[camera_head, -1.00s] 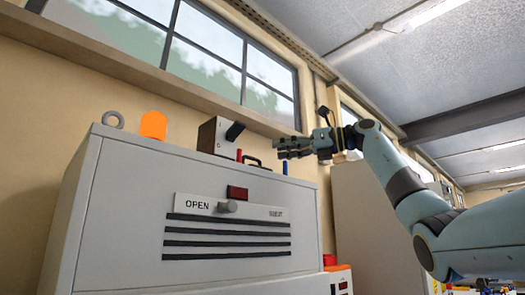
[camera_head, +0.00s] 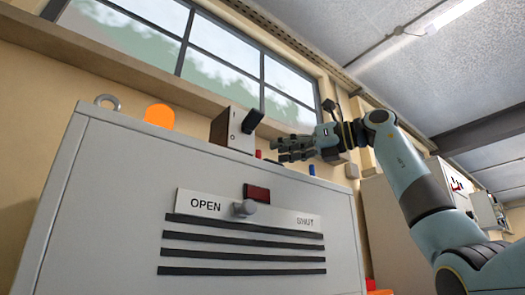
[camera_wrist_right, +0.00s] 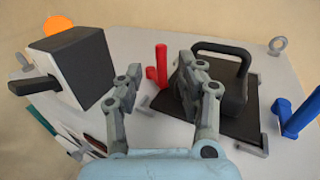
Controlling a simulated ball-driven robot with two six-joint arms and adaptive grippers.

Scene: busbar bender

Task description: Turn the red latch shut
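The red latch (camera_wrist_right: 161,66) is an upright red post on the machine's top, beside a black cover with a handle (camera_wrist_right: 225,62). In the head view only a bit of the red latch (camera_head: 258,153) shows above the top edge. My right gripper (camera_head: 275,151) is above the machine top, just right of the latch there. In the right wrist view the gripper's fingers (camera_wrist_right: 158,78) are apart, with the latch seen between them and apparently untouched. The right finger hides part of the black cover. My left gripper is in neither view.
A box with a black lever (camera_wrist_right: 75,65) stands left of the latch. A blue latch (camera_wrist_right: 299,114) stands right of the cover. The machine's front has a knob (camera_head: 244,208) between OPEN and SHUT, below a red block (camera_head: 257,192). An orange dome (camera_head: 159,116) stands behind.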

